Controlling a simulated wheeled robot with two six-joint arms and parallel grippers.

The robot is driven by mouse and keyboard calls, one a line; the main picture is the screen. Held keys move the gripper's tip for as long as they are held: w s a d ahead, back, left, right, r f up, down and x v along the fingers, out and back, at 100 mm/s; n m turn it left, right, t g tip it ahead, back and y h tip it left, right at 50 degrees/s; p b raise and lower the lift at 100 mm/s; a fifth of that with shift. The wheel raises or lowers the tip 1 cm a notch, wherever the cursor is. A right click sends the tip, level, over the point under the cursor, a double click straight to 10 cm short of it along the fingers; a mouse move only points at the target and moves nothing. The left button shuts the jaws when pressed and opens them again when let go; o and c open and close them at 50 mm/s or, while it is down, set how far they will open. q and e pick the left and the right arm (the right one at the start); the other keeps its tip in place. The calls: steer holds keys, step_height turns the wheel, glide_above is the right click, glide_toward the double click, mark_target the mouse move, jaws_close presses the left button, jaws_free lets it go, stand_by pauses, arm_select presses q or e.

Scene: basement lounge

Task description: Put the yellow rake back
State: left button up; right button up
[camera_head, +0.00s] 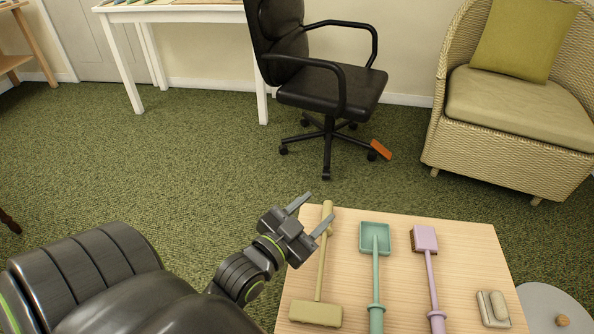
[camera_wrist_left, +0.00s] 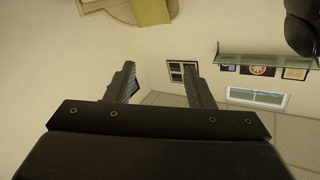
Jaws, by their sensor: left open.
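The yellow rake (camera_head: 321,262) lies on the light wooden table (camera_head: 398,300), its wide head at the near left and its handle pointing away. My left gripper (camera_head: 319,209) is open beside the far end of the handle, and one finger overlaps the handle in the head view. I cannot tell whether they touch. In the left wrist view the open fingers (camera_wrist_left: 163,88) have nothing between them, and the rake does not show there. My right gripper is not in view.
A teal scoop-like tool (camera_head: 375,238), a pink-headed tool (camera_head: 424,240) and a small beige block-like item (camera_head: 492,306) lie to the right on the table. An office chair (camera_head: 330,90) and a wicker armchair (camera_head: 500,150) stand beyond. Green carpet (camera_head: 190,170) lies clear at left.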

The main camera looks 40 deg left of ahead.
arm_select(q)
steer(key=s+r+n+t+y, duration=0.1)
steer(key=s+r+n+t, duration=0.1)
steer(key=s+r+n, duration=0.2)
steer(key=shift+a+r+y, duration=0.25)
steer(key=shift+r+y, duration=0.15)
steer(key=shift+r, duration=0.2)
